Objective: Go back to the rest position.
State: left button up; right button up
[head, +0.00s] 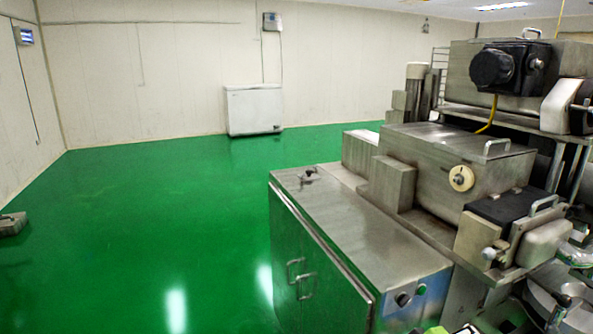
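The steel encrusting machine (450,165) stands at the right, on and behind a low steel cabinet (350,240). Black housings, knobs and lift handles show on its upper parts. Neither of my grippers can be made out in the head view, so their state and anything they hold are hidden.
Green floor (160,210) lies open to the left of the cabinet. A white chest (254,109) stands against the back wall. A grey object (12,223) sits at the left edge. Round metal parts (568,298) and small unclear items crowd the lower right corner.

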jog(key=s+a+f+g+y, duration=0.1)
jog(key=s+a+f+y, duration=0.35)
jog(key=s+f, duration=0.7)
jog(key=s+a+f+m+g+y, duration=0.1)
jog(key=s+a+y, duration=0.25)
jog(key=s, duration=0.45)
jog(key=s+a+f+g+y, duration=0.1)
jog(key=s+a+y, duration=0.1)
jog(key=s+a, duration=0.45)
jog(key=s+d+f+g+b, duration=0.1)
jog(key=s+f, duration=0.1)
jog(key=f, duration=1.3)
jog(key=s+f+b, duration=0.2)
jog(key=f, duration=1.2)
jog(key=s+d+f+g+b, duration=0.1)
jog(key=s+d+f, duration=0.2)
jog(key=s+f, duration=1.3)
notch_tip(320, 180, down, 2)
jog(key=shift+s+d+f+b, duration=0.1)
jog(key=shift+s+d+b, duration=0.05)
jog(key=shift+s+b, duration=0.15)
